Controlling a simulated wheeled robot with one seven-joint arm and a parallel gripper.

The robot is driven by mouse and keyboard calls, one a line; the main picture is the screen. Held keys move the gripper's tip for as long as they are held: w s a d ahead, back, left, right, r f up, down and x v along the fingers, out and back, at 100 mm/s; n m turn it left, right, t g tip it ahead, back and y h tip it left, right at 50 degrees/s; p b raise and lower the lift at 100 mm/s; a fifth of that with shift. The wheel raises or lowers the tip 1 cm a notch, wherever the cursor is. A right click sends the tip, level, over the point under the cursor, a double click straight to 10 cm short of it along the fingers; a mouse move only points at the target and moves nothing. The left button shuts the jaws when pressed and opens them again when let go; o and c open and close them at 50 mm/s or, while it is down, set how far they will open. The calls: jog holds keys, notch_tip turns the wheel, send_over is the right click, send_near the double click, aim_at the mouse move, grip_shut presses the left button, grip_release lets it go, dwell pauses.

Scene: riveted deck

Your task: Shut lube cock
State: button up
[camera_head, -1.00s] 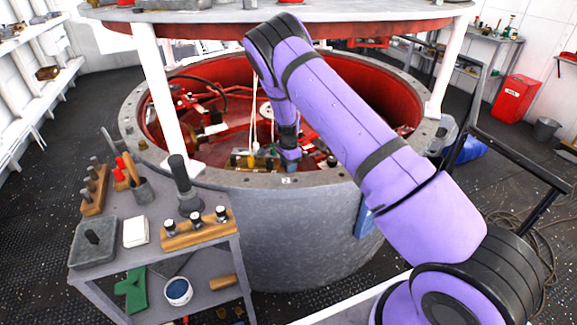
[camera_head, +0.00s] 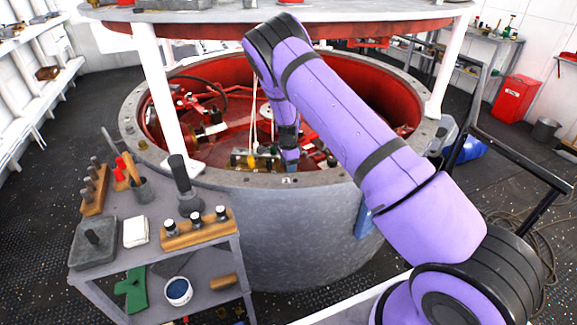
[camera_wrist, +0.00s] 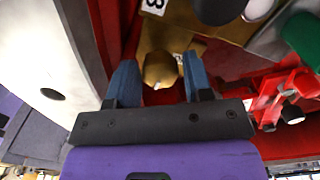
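A brass knob (camera_wrist: 160,70) on a brass-coloured block (camera_wrist: 170,28) shows in the wrist view; it may be the lube cock, but I cannot read a name on it. My gripper (camera_wrist: 160,82) has its two blue fingers apart, one on each side of the knob, with narrow gaps visible. In the head view my gripper (camera_head: 291,166) reaches down inside the near rim of the round pit, beside small brass fittings (camera_head: 252,162). The fingertips' contact with the knob, if any, cannot be made out there.
The grey pit rim (camera_head: 250,180) curves close by my gripper. Red machinery (camera_head: 215,125) fills the pit, and white posts (camera_head: 157,85) hold a round top above it. Dark and green knobs (camera_wrist: 303,38) sit right of the brass block. A tool cart (camera_head: 200,240) stands at front left.

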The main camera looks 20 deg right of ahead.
notch_tip(320, 180, up, 11)
dwell(0.8)
jog(key=shift+f, duration=0.15)
